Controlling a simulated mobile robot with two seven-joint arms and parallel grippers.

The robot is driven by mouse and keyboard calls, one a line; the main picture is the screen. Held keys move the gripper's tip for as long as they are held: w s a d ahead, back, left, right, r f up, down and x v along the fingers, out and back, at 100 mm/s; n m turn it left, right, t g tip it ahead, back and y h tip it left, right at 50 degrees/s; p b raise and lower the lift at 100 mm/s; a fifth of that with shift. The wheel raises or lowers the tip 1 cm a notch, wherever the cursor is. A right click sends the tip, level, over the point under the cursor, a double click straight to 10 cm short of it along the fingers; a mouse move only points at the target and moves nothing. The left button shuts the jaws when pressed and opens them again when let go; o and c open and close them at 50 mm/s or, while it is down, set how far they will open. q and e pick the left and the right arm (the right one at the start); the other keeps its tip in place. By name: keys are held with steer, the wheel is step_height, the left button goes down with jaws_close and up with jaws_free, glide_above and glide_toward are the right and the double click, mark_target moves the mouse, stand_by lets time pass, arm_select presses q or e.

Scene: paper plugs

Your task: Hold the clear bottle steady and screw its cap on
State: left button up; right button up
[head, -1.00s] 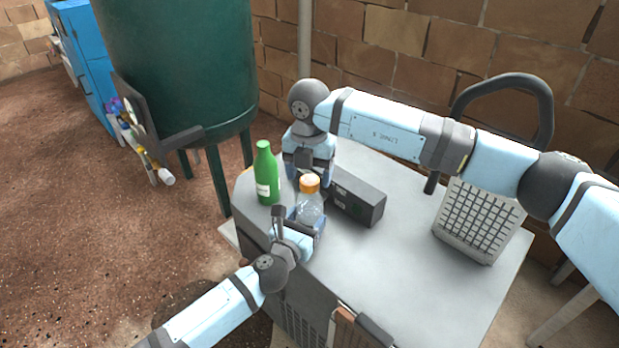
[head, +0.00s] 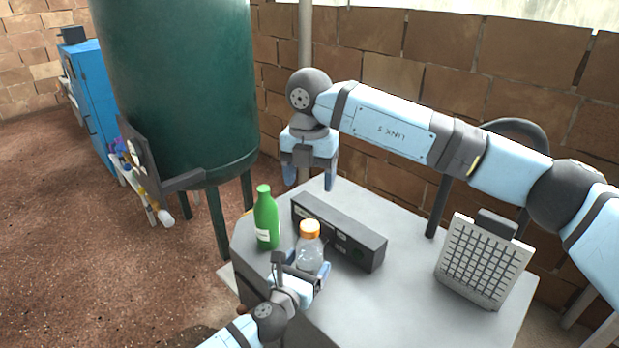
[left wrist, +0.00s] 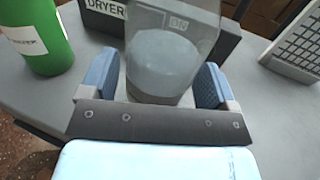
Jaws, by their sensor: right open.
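I cannot tell how tightly the cap sits. My left gripper (head: 300,275) is low around the bottle body, one finger on each side. The left wrist view shows the bottle (left wrist: 165,62) between both fingers; its cap is out of that view. My right gripper (head: 310,180) is open and empty, pointing down, above and behind the bottle, apart from the cap.
A green bottle (head: 266,220) stands just left of the clear bottle. A dark box (head: 345,235), marked DRYER in the left wrist view, lies close behind it. A gridded panel (head: 484,262) stands at the right. The table (head: 400,300) is clear between box and panel.

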arm_select(q)
steer(key=shift+o, duration=0.6)
steer(key=p+v, duration=0.2)
steer(key=v, duration=1.1)
steer(key=shift+s+a, duration=0.2)
steer(key=shift+s, duration=0.15)
steer(key=shift+r, duration=0.1)
